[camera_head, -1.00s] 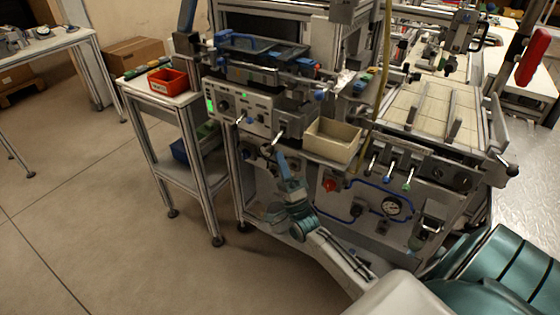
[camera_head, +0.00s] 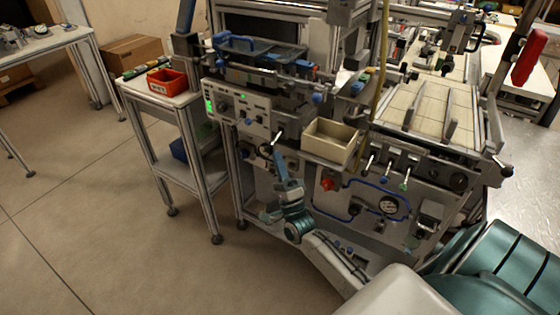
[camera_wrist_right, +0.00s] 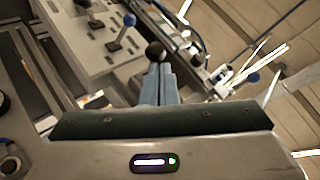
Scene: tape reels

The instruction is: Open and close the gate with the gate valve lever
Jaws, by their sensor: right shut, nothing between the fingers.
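A control panel (camera_head: 237,112) with a green light is on the front of the machine. A pale lever (camera_head: 276,138) sticks out near its lower right. My right gripper (camera_head: 279,155) is shut and empty, its fingertips just below this lever. In the right wrist view, the shut fingers (camera_wrist_right: 159,70) point at a black ball knob (camera_wrist_right: 155,51), right at their tips; I cannot tell if they touch it. A lever with a blue knob (camera_wrist_right: 129,20) stands up and left of it. No label shows which is the gate valve lever. My left gripper is not in view.
A beige bin (camera_head: 329,142) hangs right of the gripper. Several small levers (camera_head: 387,168) and a pressure gauge (camera_head: 389,206) lie farther right. A side table (camera_head: 172,100) with a red bin (camera_head: 167,82) stands at left. The floor in front is clear.

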